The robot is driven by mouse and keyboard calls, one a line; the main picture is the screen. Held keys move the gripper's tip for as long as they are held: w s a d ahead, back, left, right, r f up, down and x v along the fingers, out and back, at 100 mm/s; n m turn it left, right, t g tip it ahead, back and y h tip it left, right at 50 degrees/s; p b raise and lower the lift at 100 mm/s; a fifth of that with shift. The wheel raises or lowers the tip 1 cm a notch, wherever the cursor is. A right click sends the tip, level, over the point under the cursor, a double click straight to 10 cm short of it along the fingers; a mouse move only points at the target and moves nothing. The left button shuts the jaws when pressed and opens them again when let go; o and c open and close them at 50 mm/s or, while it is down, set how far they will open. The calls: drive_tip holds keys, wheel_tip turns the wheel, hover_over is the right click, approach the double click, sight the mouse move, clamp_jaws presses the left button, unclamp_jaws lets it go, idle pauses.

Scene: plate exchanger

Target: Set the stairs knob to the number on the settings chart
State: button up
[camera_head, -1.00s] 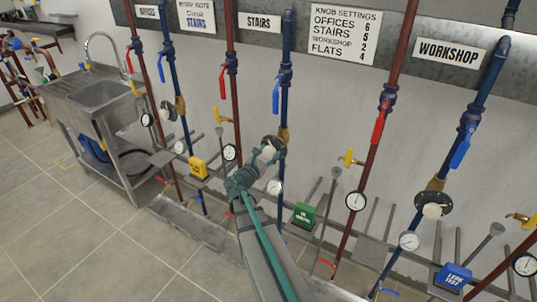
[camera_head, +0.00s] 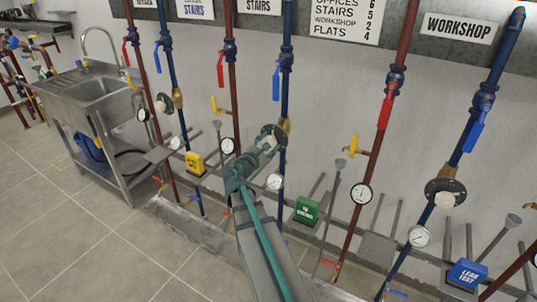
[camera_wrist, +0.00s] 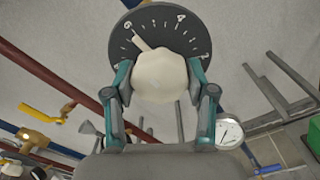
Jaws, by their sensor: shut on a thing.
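The settings chart (camera_head: 345,22) hangs on the wall, its top cut off. The STAIRS line shows 5. The STAIRS sign (camera_head: 260,5) is partly cut off at the top. Below it, the stairs knob's dark dial (camera_head: 272,132) sits on the blue pipe. In the wrist view, the cream knob (camera_wrist: 160,78) is in front of its dark dial (camera_wrist: 187,22), with 6, 4 and 2 visible. Its pointer (camera_wrist: 140,43) points up-left, close to the 6. My gripper (camera_wrist: 160,74) is shut on the knob, one finger on each side. My gripper in the head view (camera_head: 262,150) hides part of the knob.
The workshop dial (camera_head: 444,190) is on the blue pipe at the right. Gauges, red and blue pipes and lever valves line the wall. A green box (camera_head: 306,210) and yellow box (camera_head: 195,162) stand near my arm. A steel sink (camera_head: 90,90) is at left; the floor before it is clear.

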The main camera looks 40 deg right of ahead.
drive_tip(key=m+b, duration=0.1)
drive_tip(key=b, duration=0.1)
drive_tip(key=m+b, duration=0.3)
drive_tip(key=shift+f+b, duration=0.25)
drive_tip(key=shift+b, duration=0.1)
drive_tip(key=shift+r+m+b, duration=0.15)
drive_tip(key=shift+m+b, duration=0.85)
drive_tip(key=shift+b, duration=0.1)
drive_tip(key=shift+r, duration=0.1)
drive_tip(key=o, duration=1.2)
drive_tip(key=shift+c, duration=0.2)
drive_tip(key=shift+a, duration=0.1)
drive_tip(key=v, duration=1.2)
